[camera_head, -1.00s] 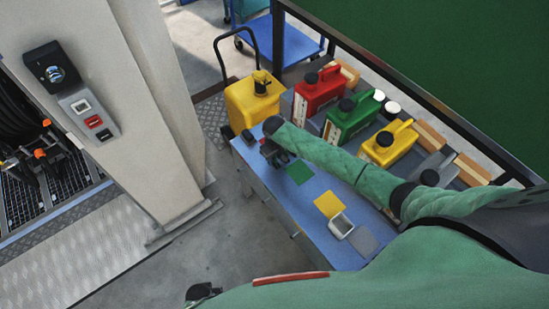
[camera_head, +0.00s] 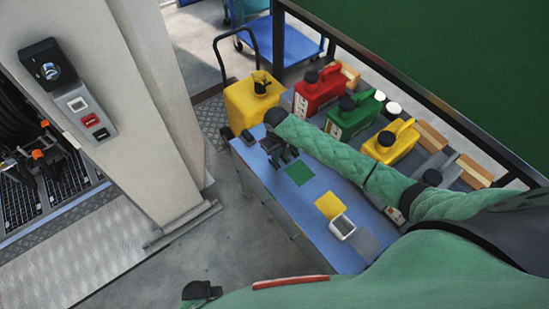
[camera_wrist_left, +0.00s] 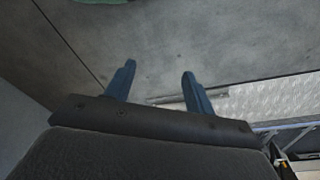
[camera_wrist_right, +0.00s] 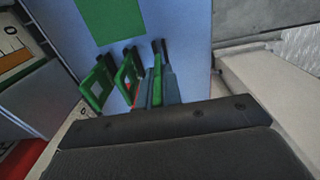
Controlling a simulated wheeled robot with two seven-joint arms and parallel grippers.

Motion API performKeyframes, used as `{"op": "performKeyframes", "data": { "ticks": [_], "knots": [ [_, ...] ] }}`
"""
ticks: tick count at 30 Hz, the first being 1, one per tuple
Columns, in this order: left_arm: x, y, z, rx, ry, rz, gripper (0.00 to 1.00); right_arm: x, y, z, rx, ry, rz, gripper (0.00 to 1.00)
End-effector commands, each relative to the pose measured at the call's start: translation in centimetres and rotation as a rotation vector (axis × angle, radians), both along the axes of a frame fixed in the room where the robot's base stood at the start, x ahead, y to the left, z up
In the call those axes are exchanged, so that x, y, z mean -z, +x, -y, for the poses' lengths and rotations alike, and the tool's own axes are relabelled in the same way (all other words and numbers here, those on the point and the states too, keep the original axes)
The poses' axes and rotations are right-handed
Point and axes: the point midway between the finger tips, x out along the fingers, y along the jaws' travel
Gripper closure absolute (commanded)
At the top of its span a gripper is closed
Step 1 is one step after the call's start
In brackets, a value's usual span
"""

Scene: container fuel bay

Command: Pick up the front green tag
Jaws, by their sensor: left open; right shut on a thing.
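My right gripper (camera_wrist_right: 157,75) is shut on a green tag (camera_wrist_right: 156,80), which stands upright between its fingers in the right wrist view. Two more green tags, a middle one (camera_wrist_right: 127,76) and a far one (camera_wrist_right: 95,86), stand in a row to its left, apart from the fingers. In the head view my right gripper (camera_head: 283,156) is over the far left end of the blue bench (camera_head: 290,212), and the tags there are mostly hidden by it. My left gripper (camera_wrist_left: 158,82) is open and empty over the bare floor.
A green square (camera_head: 299,173), a yellow square (camera_head: 331,205), a white tray (camera_head: 342,227) and a grey square (camera_head: 366,243) lie along the bench. Red (camera_head: 316,92), green (camera_head: 352,115) and yellow (camera_head: 390,142) cans stand behind. A pillar (camera_head: 130,100) rises at left.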

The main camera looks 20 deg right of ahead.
Motion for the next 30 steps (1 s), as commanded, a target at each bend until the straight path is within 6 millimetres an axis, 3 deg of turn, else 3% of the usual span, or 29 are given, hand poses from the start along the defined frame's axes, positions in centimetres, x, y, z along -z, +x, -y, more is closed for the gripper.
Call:
{"op": "performKeyframes", "data": {
  "ticks": [1, 6, 15, 21, 30],
  "knots": [
    [-0.5, 0.2, 0.1, -0.001, -0.002, 0.001, 0.46, -0.1, -1.4, 0.6, -0.001, -0.003, -0.003, 1.00],
    [-3.8, 1.5, 0.8, 0.000, -0.009, 0.004, 0.46, -2.3, -4.7, 1.9, -0.001, -0.002, -0.002, 1.00],
    [-7.9, 2.5, 1.3, 0.000, -0.015, 0.006, 0.46, -5.1, -8.7, 3.5, 0.000, -0.002, -0.002, 1.00],
    [-9.0, 2.6, 1.4, 0.001, -0.017, 0.005, 0.46, -5.9, -9.8, 3.8, -0.001, -0.002, -0.003, 1.00],
    [-9.2, 2.6, 1.4, 0.001, -0.017, 0.005, 0.46, -6.0, -9.8, 3.9, 0.000, -0.002, -0.003, 1.00]
  ]
}}
